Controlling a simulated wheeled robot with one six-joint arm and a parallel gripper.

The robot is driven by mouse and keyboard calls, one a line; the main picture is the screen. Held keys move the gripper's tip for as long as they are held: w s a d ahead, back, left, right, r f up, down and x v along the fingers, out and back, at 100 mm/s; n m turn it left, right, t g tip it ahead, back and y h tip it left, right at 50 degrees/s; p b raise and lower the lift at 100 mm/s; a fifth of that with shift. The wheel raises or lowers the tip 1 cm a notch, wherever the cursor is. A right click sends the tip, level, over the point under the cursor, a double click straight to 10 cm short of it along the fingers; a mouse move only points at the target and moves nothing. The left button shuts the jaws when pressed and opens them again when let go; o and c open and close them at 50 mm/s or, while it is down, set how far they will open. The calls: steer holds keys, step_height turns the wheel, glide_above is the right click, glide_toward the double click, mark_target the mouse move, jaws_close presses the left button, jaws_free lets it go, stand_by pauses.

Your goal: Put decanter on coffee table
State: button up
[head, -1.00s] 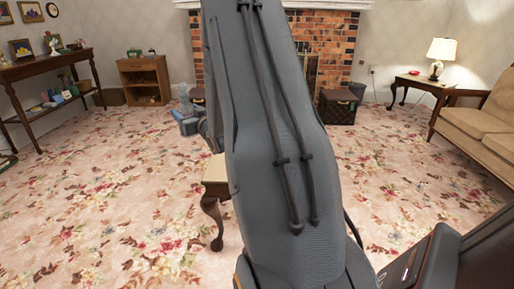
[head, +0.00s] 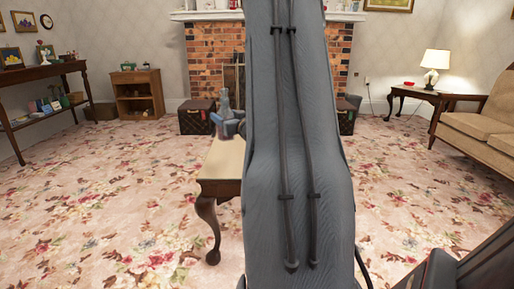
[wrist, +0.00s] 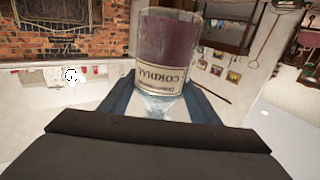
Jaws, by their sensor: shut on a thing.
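The decanter (head: 225,103) is a glass bottle with dark red contents. In the head view the gripper (head: 232,128) is mostly behind my arm. The coffee table (head: 222,165) has a pale top and dark curved legs; my arm hides its right part. The decanter appears over or just beyond the table's far left part. I cannot tell whether it touches the top.
A brick fireplace (head: 207,62) stands behind, with a dark trunk (head: 196,117) before it. A side table with a lamp (head: 434,68) and a sofa (head: 480,115) are right. A console table (head: 40,76) is left. The floral carpet (head: 110,200) is clear left of the coffee table.

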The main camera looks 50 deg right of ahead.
steer(key=shift+s+d+f+b, duration=0.25)
steer(key=shift+d+f+b, duration=0.3)
steer(key=shift+d, duration=0.2)
step_height(320, 180, down, 10)
steer(key=b, duration=0.4)
steer(key=shift+r+b, duration=0.2)
steer(key=shift+b, duration=0.1)
steer(key=shift+f, duration=0.2)
steer(key=o, duration=1.6)
